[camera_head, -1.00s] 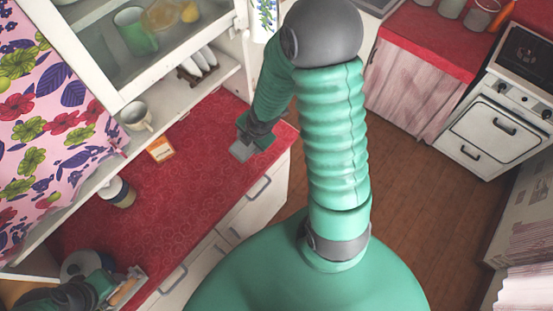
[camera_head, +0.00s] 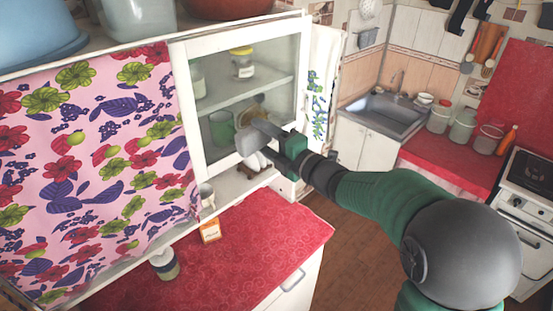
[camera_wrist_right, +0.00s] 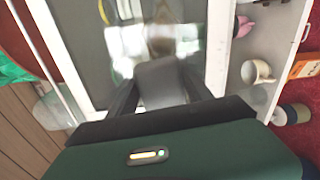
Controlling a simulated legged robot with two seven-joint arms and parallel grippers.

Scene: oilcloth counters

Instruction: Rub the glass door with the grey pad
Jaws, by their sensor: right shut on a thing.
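The glass door (camera_head: 268,58) has a white frame and closes the upper cupboard in the head view. It also fills the upper middle of the right wrist view (camera_wrist_right: 112,15). My right gripper (camera_head: 264,130) is raised in front of the lower part of the pane. It is shut on the grey pad (camera_wrist_right: 163,84), which sits between its fingers and points at the glass. The pad is at or very close to the pane; I cannot tell whether they touch. My left gripper is out of view.
Behind the glass are a jar (camera_head: 242,63) and a green mug (camera_head: 222,128). Below, an orange-white box (camera_head: 210,231) and a dark-labelled jar (camera_head: 164,263) stand on the red counter (camera_head: 262,238). A flowered curtain (camera_head: 90,160) hangs left of the door.

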